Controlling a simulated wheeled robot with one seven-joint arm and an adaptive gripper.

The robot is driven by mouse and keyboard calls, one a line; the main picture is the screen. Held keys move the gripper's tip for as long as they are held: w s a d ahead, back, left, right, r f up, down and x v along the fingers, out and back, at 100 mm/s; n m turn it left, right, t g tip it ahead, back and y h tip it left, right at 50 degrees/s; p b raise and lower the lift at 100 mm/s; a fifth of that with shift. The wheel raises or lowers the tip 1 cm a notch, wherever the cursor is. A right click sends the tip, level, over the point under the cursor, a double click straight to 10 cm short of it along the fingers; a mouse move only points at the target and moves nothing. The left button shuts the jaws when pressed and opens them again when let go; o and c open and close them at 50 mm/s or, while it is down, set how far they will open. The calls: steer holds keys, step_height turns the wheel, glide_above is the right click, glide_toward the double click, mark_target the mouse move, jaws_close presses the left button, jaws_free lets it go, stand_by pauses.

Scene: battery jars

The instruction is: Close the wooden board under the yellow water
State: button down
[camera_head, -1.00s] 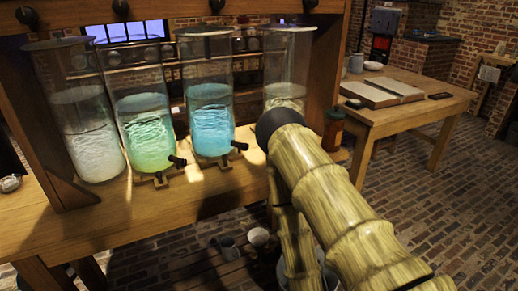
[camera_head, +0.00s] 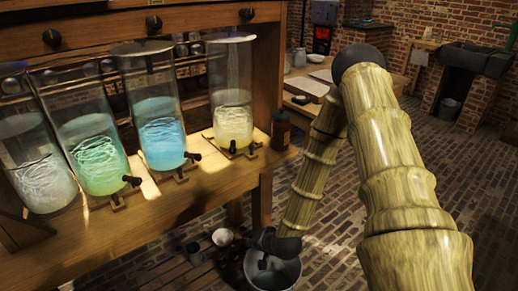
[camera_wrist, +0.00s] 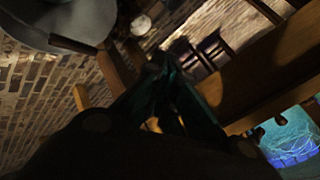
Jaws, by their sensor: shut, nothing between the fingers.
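The jar of yellow water (camera_head: 233,122) is the rightmost in the row on the wooden bench. A small wooden board (camera_head: 240,152) sits at its foot, with a black tap just above it. I cannot tell how far the board sticks out. My gripper (camera_head: 262,262) hangs low in front of the bench, below and right of that jar, over a metal bucket. In the wrist view, my gripper (camera_wrist: 168,78) shows dark, shut fingers with nothing between them. The yellow jar is not clearly visible there.
White, green (camera_head: 92,150) and blue (camera_head: 160,130) jars stand left of the yellow one. A brown bottle (camera_head: 281,130) stands at the bench's right end. The metal bucket (camera_head: 285,278) and a white cup (camera_head: 222,237) are low down. Brick floor is open at right.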

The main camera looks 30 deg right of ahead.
steer(key=w+d+r+m+t+h+p, duration=0.25)
steer(key=w+d+r+m, duration=0.25)
steer(key=d+r, duration=0.4)
steer(key=w+d+r+m+t+h+p, duration=0.1)
steer(key=w+d+r+m+t+p, duration=0.25)
steer(key=d+r, duration=0.5)
steer(key=w, duration=0.9)
steer(key=w+b, duration=0.1)
steer(key=w, duration=0.3)
steer(key=shift+w+d+f, duration=0.1)
steer(key=shift+w+f, duration=0.1)
steer(key=shift+f, duration=0.1)
steer(key=shift+w+d, duration=0.15)
steer(key=shift+w, duration=0.55)
steer(key=shift+m, duration=0.25)
